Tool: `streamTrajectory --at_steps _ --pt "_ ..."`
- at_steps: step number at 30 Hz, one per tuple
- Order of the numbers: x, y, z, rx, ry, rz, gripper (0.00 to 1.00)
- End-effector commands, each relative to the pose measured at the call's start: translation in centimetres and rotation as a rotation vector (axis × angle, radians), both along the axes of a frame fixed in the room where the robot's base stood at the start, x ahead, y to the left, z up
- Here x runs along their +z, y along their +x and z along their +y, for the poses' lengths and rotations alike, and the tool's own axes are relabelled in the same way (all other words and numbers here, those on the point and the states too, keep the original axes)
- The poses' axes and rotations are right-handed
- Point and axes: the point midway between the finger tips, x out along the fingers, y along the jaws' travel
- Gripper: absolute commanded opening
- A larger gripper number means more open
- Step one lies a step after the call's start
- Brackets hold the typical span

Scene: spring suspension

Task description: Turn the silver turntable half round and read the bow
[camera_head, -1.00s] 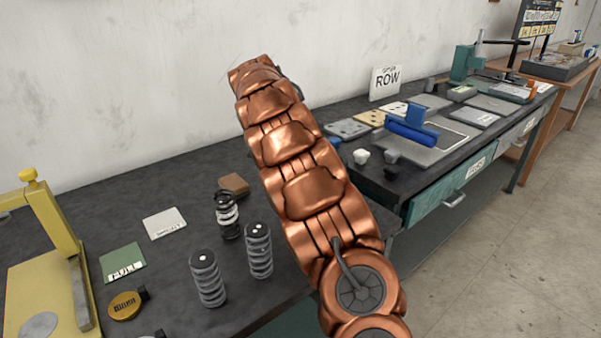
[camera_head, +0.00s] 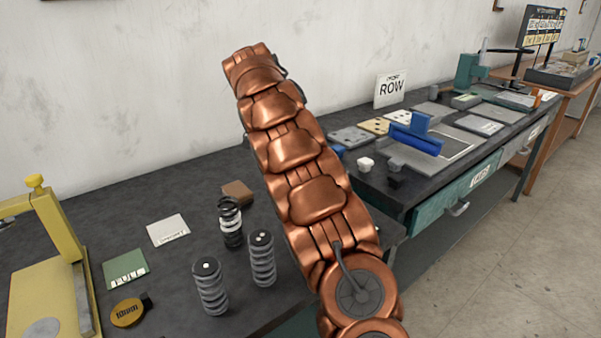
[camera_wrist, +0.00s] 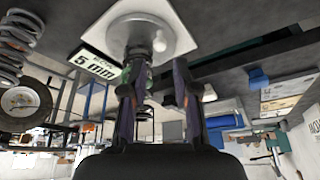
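In the wrist view a round silver disc (camera_wrist: 140,33), which looks like the turntable, sits on a white square plate (camera_wrist: 181,36) at the top. A narrow stem or clamp-like part hangs towards my gripper from it. In the head view my arm hides my gripper, and no turntable shows.
The dark bench holds dark springs (camera_head: 210,287), a black-and-white spring (camera_head: 230,223), a yellow press (camera_head: 55,225), a green "FULL" card (camera_head: 125,267) and a brass tag (camera_head: 128,312).

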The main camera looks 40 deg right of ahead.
Motion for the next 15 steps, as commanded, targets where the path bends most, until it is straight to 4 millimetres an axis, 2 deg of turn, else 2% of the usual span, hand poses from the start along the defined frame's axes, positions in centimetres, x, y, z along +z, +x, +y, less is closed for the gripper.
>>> streamTrajectory --at_steps 15 --pt "1.7 0.5 0.7 0.002 0.002 -0.001 0.3"
